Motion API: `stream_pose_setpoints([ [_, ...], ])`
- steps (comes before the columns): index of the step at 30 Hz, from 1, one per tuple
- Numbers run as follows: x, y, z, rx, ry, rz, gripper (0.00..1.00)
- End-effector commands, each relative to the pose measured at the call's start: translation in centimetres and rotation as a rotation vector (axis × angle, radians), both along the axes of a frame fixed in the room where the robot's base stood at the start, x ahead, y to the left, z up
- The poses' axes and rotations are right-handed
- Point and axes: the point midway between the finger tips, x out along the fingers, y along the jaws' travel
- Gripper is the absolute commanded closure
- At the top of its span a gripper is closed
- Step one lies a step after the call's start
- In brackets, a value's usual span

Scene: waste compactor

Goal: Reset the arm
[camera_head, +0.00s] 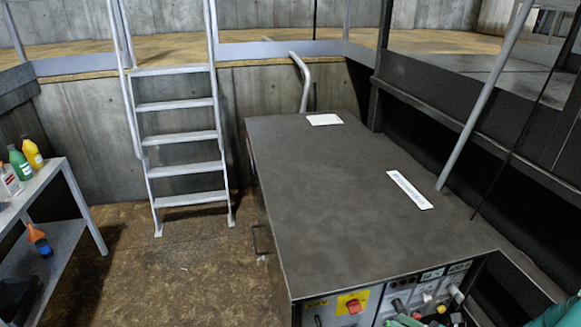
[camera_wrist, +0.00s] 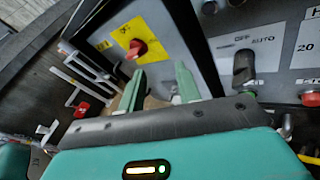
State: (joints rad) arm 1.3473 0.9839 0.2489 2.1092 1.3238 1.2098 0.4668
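My gripper (camera_wrist: 159,70) shows in the wrist view with its two pale green fingers spread apart and nothing seen between them. It faces the control panel (camera_wrist: 215,22). A red rotary switch (camera_wrist: 138,48) on a yellow plate lies just beyond the fingertips, and no contact is clear. A dark selector knob (camera_wrist: 243,66) marked OFF and AUTO is right of the fingers. In the head view, green parts of my gripper (camera_head: 405,321) show at the bottom edge before the panel (camera_head: 372,297). The red switch (camera_head: 354,306) is left of them. Most of my arm is out of view.
The dark cabinet top (camera_head: 345,190) carries two white labels. A ladder (camera_head: 180,138) stands behind at left. A shelf (camera_head: 45,190) with several bottles is at far left. A grey pole (camera_head: 485,95) slants at right. The brown floor between shelf and cabinet is clear.

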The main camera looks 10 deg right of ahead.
Motion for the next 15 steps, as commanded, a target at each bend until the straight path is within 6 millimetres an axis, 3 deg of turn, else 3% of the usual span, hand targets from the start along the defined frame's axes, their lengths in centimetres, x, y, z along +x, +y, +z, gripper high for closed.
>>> stream_pose_setpoints([
  [1, 0.6, 1.3, 1.6, -0.078, -0.005, 0.090, 0.66],
  [6, 1.4, 5.4, 5.7, -0.318, -0.030, 0.370, 0.66],
  [15, 1.0, 12.1, 12.3, -0.741, -0.127, 0.836, 0.66],
])
